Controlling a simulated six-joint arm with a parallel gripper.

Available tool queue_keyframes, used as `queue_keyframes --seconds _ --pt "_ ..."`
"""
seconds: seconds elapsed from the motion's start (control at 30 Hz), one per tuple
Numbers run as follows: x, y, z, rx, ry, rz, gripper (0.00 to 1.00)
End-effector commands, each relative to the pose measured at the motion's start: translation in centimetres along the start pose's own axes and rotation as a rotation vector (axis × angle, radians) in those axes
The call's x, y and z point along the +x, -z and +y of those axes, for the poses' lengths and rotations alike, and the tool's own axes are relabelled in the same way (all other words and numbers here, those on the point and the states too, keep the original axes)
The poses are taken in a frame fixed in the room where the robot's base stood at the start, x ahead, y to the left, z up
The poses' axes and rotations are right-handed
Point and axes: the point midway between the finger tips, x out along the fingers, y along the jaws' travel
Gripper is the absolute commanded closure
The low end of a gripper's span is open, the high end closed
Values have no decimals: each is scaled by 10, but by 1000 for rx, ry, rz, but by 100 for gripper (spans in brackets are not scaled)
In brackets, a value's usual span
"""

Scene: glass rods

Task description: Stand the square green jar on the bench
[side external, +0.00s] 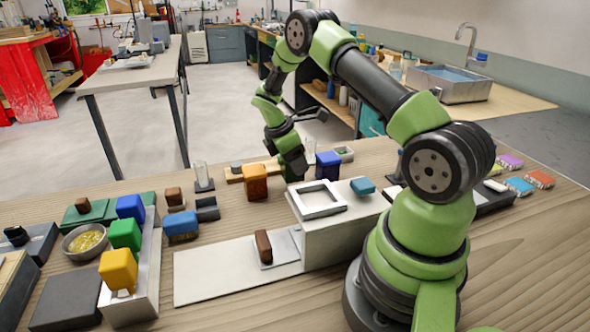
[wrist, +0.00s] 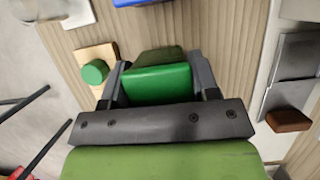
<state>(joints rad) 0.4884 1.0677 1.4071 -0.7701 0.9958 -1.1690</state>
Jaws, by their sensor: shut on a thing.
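My gripper (wrist: 159,80) is shut on a square green jar (wrist: 155,78), with one dark finger on each side of it in the wrist view. In the side view my gripper (side external: 292,160) hangs over the back of the wooden bench (side external: 215,235), and I cannot make out the held jar there. Its base is hidden, so I cannot tell whether it touches the bench. Another square green jar (side external: 125,235) stands in a light tray at the left, between a blue one (side external: 131,207) and a yellow one (side external: 118,269).
An orange jar (side external: 255,182) stands left of my gripper and a dark blue jar (side external: 327,165) right of it. A white raised block (side external: 340,225) with a square frame is in front. A round green piece (wrist: 95,72) sits on a small wooden board in the wrist view.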

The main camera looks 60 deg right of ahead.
Motion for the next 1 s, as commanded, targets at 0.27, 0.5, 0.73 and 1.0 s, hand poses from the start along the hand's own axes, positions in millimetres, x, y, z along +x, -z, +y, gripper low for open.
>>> queue_keyframes --seconds 0.27,0.5,0.73,1.0 --pt "24 10 0 1 -2 0 76" --pt "25 10 0 1 -1 0 76" --pt "26 11 0 0 -1 0 19" --pt "24 10 0 1 -1 0 19"
